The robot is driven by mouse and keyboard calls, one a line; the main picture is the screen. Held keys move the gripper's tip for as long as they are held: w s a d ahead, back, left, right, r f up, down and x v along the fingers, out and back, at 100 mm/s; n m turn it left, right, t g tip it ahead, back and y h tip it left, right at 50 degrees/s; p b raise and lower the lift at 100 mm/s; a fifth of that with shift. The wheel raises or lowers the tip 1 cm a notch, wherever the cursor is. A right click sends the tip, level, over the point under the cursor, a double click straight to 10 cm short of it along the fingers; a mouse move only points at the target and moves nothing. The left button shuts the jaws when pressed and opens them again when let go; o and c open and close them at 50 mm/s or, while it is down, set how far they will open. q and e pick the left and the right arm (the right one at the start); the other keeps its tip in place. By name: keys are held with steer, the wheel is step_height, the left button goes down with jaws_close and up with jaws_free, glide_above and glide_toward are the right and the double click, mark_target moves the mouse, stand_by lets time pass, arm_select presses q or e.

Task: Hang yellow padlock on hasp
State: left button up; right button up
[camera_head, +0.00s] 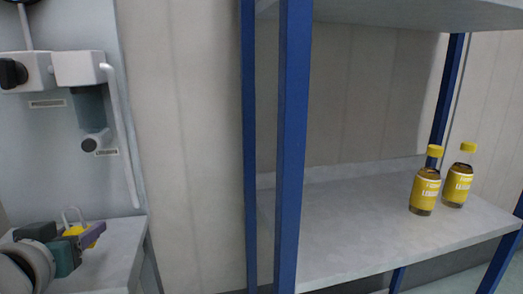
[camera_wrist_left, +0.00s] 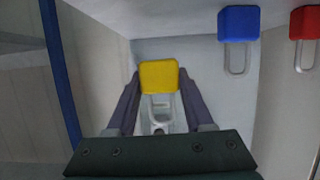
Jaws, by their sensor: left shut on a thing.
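My left gripper (camera_head: 88,232) is low at the left in the head view, beside a grey ledge. It is shut on the yellow padlock (camera_head: 88,241), which it partly hides. In the left wrist view the padlock (camera_wrist_left: 158,76) sits between the two purple fingers, with its metal shackle towards the gripper's palm. A metal loop (camera_head: 72,217) stands by the fingers in the head view; I cannot tell for sure whether it is this padlock's shackle. I cannot clearly make out the hasp. My right gripper is not in view.
A blue padlock (camera_wrist_left: 239,23) and a red padlock (camera_wrist_left: 305,22) are at the upper right of the wrist view. White wall equipment (camera_head: 80,68) with a bent pipe is above the ledge (camera_head: 118,242). A blue-framed shelf (camera_head: 340,230) holds two yellow-capped bottles (camera_head: 425,190).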

arm_select(q)
steer(key=s+d+p, duration=0.1)
steer(key=s+d, duration=0.1)
steer(key=s, duration=0.7)
steer(key=shift+p, duration=0.4)
steer(key=shift+r, duration=0.1)
